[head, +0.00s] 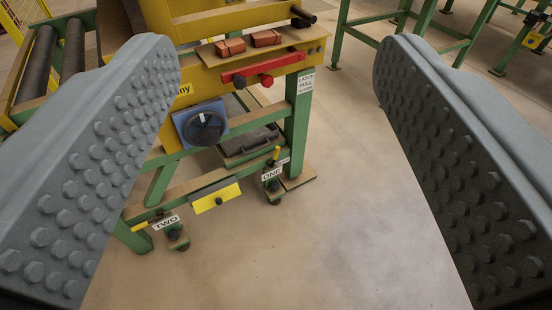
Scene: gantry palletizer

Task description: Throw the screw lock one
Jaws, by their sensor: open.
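The screw lock one (271,179) is a small dark lock with a yellow lever, mounted low on the green frame beside a white "ONE" label (272,174). A similar lock (174,233) with a "TWO" label (167,222) sits lower left. My gripper (277,65) is in the foreground with its two studded grey jaws wide apart. It is open and empty. The lock one shows between the jaws, farther off and touched by neither.
A blue plate with a dark rotary knob (203,127) sits above the locks. A red latch bar (262,68) and red blocks (230,47) are higher up. A yellow plate (216,196) hangs between the locks. The floor (345,190) to the right is clear.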

